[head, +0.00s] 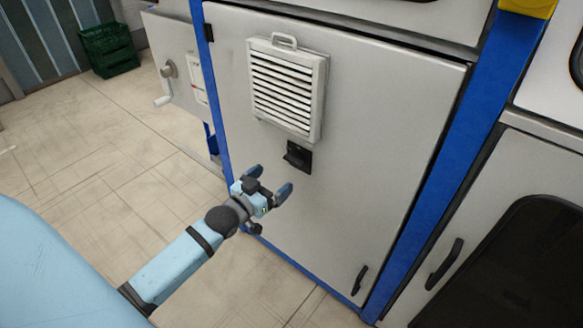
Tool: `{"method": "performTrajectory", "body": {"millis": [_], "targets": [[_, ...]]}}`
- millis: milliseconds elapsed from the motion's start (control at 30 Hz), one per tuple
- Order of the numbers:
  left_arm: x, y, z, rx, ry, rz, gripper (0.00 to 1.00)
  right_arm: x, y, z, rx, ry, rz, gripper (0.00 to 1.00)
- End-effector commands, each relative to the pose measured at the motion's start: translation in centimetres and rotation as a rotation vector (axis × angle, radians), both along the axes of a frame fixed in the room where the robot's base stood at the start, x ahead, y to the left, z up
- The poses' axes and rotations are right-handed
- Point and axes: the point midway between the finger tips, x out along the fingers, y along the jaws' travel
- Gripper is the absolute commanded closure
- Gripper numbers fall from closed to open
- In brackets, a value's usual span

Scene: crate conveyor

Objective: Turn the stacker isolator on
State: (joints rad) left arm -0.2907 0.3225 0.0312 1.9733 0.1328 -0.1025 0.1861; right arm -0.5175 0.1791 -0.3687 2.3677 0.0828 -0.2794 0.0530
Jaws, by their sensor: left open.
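A small black switch-like part (298,157) sits on the grey cabinet door (350,210), just below the louvred vent. It may be the isolator; no label or on/off mark is readable. My left gripper (269,181) is open and empty, in front of the door, just below and left of the black part and apart from it in the picture. Its two blue fingertips point up and to the right. My right gripper is not in view.
The white louvred vent (287,86) with a top handle stands out from the door. A grey box with a crank handle (164,86) is at the left. Blue frame posts (212,90) edge the cabinet. A green crate (107,50) stands far back; the tiled floor (90,150) is clear.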

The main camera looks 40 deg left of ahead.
Motion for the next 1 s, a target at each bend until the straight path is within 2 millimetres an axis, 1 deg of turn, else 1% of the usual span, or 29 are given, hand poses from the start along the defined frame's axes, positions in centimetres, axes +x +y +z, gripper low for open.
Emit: {"method": "performTrajectory", "body": {"millis": [33, 200, 300, 400, 500, 600, 833, 867, 900, 967, 1000], "targets": [[1.3, -0.1, -0.1, 0.001, -0.005, 0.000, 0.04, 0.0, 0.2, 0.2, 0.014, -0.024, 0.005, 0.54], [4.7, -0.4, -0.2, 0.000, -0.004, 0.000, 0.04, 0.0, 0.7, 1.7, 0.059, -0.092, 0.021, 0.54], [6.3, -0.5, -0.2, 0.000, -0.002, 0.000, 0.04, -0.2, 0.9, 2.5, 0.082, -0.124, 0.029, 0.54], [7.4, -0.6, -0.2, 0.000, -0.001, -0.001, 0.04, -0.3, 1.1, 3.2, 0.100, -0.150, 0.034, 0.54], [8.1, -0.7, -0.1, 0.000, 0.000, 0.000, 0.04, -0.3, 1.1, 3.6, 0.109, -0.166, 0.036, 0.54], [8.3, -0.7, -0.1, 0.000, 0.001, 0.000, 0.04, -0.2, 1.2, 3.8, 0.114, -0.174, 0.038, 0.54], [8.4, -0.7, 0.0, 0.000, 0.001, 0.000, 0.04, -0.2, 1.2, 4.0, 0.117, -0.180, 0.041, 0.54], [8.4, -0.7, 0.0, 0.000, 0.001, -0.001, 0.09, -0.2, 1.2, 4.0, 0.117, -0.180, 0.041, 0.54], [8.4, -0.7, 0.0, 0.000, 0.001, -0.001, 0.18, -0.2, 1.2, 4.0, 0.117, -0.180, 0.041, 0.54], [8.4, -0.7, 0.0, 0.000, 0.001, -0.001, 0.32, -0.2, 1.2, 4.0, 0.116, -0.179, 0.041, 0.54], [8.4, -0.7, 0.0, 0.000, 0.001, -0.001, 0.41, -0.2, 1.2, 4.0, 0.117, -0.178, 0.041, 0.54]]}}
